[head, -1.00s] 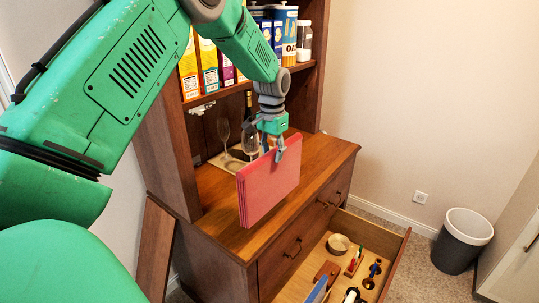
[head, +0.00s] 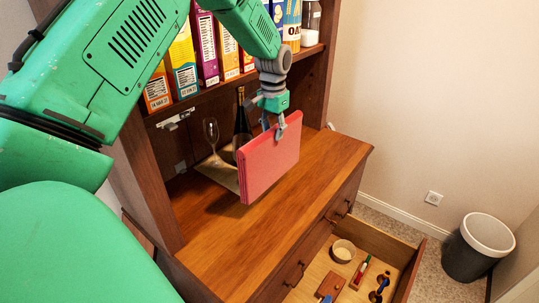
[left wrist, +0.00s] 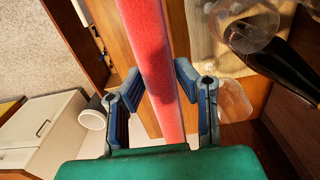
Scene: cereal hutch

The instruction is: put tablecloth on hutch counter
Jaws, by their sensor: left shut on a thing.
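The folded red tablecloth (head: 270,158) hangs upright from my left gripper (head: 280,128), above the wooden hutch counter (head: 240,232). My left gripper is shut on its top edge. In the left wrist view the tablecloth (left wrist: 155,60) runs between the two fingers of the left gripper (left wrist: 155,95). The counter also shows below it in the left wrist view (left wrist: 115,45). The cloth's lower edge appears to be above the counter, with the exact gap hard to tell. My right gripper is not in view.
A tray (head: 219,173) with a wine glass (head: 211,132) and a dark bottle (head: 242,120) stands at the counter's back, close behind the cloth. Cereal boxes (head: 206,50) line the shelf above. An open drawer (head: 350,244) holds small items. The counter's front left is clear.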

